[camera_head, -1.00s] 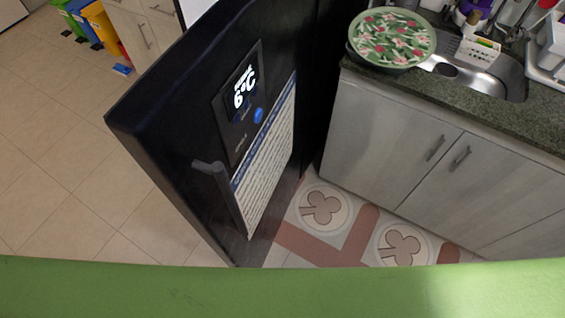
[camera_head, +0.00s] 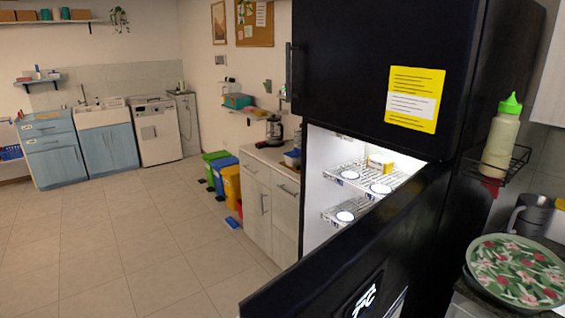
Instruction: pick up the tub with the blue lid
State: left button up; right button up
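I cannot make out a tub with a blue lid for certain. The black fridge (camera_head: 375,95) stands open, with lit white wire shelves inside. On its upper shelf is a small yellow tub (camera_head: 380,162), and its lid colour is not clear. Round pale items with bluish rims lie on the shelves, one on the upper shelf (camera_head: 381,189) and one on the lower shelf (camera_head: 345,216). The open door hides the lower part of the fridge. Neither of my grippers is in view.
The open fridge door (camera_head: 350,255) juts toward me at lower centre. A counter (camera_head: 270,155) with a blender and a blue item (camera_head: 292,157) stands left of the fridge. A floral round lid (camera_head: 515,270) is at lower right. The tiled floor at left is clear.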

aim_at(295, 161)
jog(key=j+u, duration=0.3)
jog(key=u, duration=0.15)
jog(key=j+u, duration=0.25)
jog(key=u, duration=0.2)
jog(key=i+j, duration=0.8)
jog(key=j, duration=0.2)
jog(key=i+j+z, duration=0.1)
jog(key=i+j, duration=0.3)
jog(key=i+l+z, duration=0.2)
jog(key=i+z, duration=0.5)
jog(key=z, duration=0.15)
jog(key=i+z, duration=0.45)
jog(key=i+j+z, duration=0.2)
jog(key=z, duration=0.25)
jog(key=i, duration=0.1)
